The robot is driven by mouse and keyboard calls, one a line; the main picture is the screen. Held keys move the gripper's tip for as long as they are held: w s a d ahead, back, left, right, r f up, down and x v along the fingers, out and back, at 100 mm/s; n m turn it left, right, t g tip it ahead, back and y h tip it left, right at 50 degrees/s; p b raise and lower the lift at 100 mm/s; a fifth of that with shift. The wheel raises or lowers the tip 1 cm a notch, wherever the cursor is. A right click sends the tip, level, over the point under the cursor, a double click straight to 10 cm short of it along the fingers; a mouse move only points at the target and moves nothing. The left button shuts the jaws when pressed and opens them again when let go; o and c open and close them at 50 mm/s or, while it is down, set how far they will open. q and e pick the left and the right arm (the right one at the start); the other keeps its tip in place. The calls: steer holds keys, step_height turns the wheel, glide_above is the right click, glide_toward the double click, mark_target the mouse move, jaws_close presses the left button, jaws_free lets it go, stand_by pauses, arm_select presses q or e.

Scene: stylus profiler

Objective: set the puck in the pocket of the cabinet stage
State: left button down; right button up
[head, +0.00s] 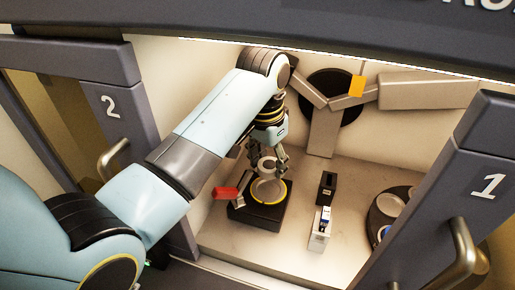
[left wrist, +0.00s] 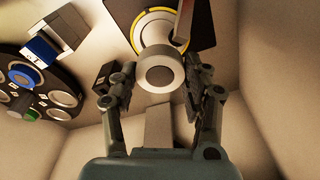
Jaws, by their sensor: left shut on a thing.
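The cabinet stage (head: 258,216) is a black block with a yellow-ringed round pocket (head: 268,191). The puck is held over the pocket's far side, seemingly a little above it; the exact gap is hard to tell. In the left wrist view the puck overlaps the stage's yellow ring (left wrist: 135,30). My right gripper is not in view.
A red-ended lever (head: 226,193) is at the stage's left. To the right stand a small black box (head: 326,187), a white holder with a blue-marked piece (head: 320,232) and a dark carousel (head: 378,222). Grey door frames flank the opening; a grey three-armed fixture (head: 324,132) is behind.

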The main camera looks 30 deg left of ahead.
mark_target(269, 190)
arm_select(q)
steer(key=shift+w+f, duration=0.1)
steer(key=shift+w, duration=0.1)
steer(key=shift+s+f, duration=0.15)
steer(key=shift+f, duration=0.3)
step_height(269, 190, down, 3)
steer(key=shift+f+b, duration=0.15)
steer(key=shift+b, duration=0.65)
steer(key=shift+f, duration=0.35)
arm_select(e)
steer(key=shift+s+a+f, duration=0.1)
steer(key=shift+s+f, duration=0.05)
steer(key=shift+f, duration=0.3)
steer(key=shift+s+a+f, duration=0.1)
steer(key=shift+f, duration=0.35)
arm_select(q)
steer(key=shift+f, duration=0.1)
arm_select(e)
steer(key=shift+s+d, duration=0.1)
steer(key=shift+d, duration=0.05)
arm_select(q)
steer(key=shift+f, duration=0.2)
steer(key=shift+f, duration=0.4)
steer(key=shift+f, duration=0.1)
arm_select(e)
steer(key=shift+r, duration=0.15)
